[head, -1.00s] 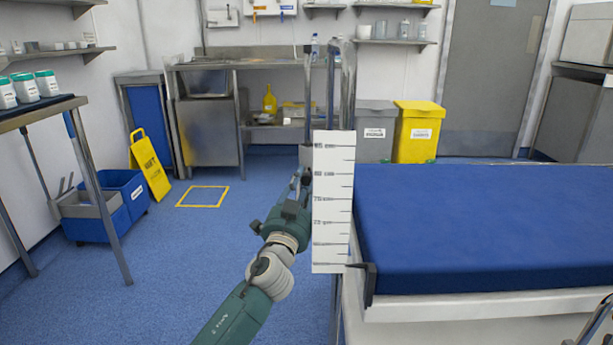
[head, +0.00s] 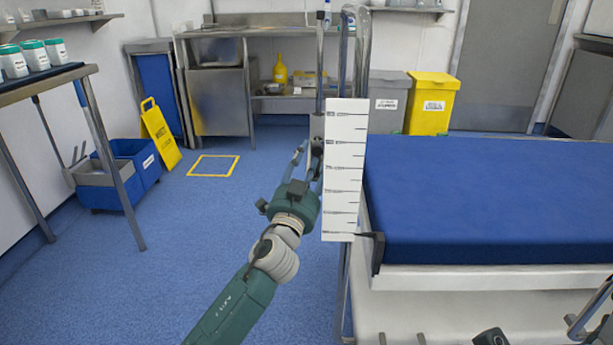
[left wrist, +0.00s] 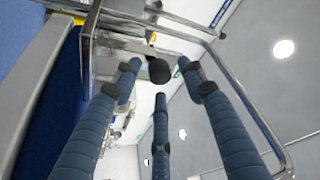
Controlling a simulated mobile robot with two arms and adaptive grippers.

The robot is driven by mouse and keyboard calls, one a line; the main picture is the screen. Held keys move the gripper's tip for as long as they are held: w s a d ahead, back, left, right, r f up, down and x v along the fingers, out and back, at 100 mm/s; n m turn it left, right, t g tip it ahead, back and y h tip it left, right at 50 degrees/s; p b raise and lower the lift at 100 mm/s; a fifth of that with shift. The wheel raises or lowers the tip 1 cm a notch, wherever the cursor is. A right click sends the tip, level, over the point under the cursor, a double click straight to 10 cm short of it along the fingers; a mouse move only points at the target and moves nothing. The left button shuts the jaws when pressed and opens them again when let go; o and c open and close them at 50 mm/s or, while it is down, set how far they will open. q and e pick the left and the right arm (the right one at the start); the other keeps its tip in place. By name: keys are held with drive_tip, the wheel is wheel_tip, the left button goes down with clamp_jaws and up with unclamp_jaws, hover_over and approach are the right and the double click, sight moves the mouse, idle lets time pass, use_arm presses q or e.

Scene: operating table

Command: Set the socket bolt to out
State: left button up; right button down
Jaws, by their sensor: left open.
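The socket bolt shows in the left wrist view as a black round knob (left wrist: 159,70), just ahead of and between the fingertips. In the head view I cannot make it out; the white marked plate and my gripper may hide it. My left gripper (head: 310,160) is open beside the left edge of the plate, near a grey metal bracket (head: 316,127). In the left wrist view its blue-grey fingers (left wrist: 160,82) are spread around the line to the knob, with no clear contact.
The white plate with scale marks (head: 343,170) stands at the corner of the blue-padded operating table (head: 490,200). A bent metal rail (left wrist: 232,75) runs close to the fingers. Open blue floor (head: 150,260) lies on the left; a yellow sign (head: 160,136) stands farther back.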

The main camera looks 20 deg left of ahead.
use_arm(q)
drive_tip(key=v, duration=0.9)
drive_tip(key=shift+s, duration=0.3)
drive_tip(key=shift+a+f, duration=0.1)
drive_tip(key=shift+f, duration=0.05)
